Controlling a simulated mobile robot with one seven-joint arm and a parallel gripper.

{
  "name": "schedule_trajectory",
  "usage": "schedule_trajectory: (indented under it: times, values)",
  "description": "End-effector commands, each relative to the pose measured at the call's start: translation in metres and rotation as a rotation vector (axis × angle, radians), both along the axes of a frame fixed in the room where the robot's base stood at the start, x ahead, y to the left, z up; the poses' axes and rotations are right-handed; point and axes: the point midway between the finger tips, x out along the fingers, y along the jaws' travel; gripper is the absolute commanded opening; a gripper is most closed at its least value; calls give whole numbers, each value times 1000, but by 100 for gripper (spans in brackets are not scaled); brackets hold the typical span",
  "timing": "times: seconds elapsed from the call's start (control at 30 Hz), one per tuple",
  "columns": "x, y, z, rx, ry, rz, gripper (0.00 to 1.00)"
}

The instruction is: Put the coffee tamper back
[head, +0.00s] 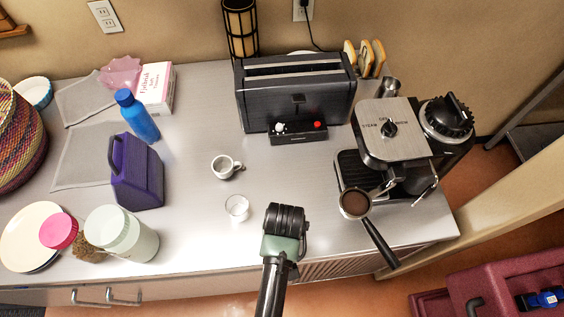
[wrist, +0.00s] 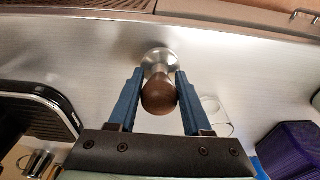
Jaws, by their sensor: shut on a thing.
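The coffee tamper, with a round wooden handle (wrist: 159,96) and a shiny metal base (wrist: 160,58), is between my gripper's two blue fingers (wrist: 158,92) in the wrist view. The fingers are shut on the handle. In the head view my gripper (head: 285,222) is over the front of the steel counter, and it hides the tamper. I cannot tell whether the base touches the counter. The espresso machine (head: 392,135) stands to the right. A portafilter (head: 378,240) full of ground coffee juts from its front, its handle reaching past the counter edge.
A clear glass (head: 237,207) and a white cup (head: 226,167) stand left of my gripper. A black toaster (head: 290,90) is behind. A purple box (head: 136,172) and a pale jar (head: 122,233) are further left. Bare counter (head: 300,175) lies between gripper and toaster.

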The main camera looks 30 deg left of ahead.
Motion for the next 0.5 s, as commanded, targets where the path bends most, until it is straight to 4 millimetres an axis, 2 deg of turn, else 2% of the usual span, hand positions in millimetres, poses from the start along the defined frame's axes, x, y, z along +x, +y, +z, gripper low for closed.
schedule_trajectory:
  times: [0.13,0.5]
  values:
    - [1,1,-12,2,-3,1,0]
    - [1,0,-17,1,-3,-1,0]
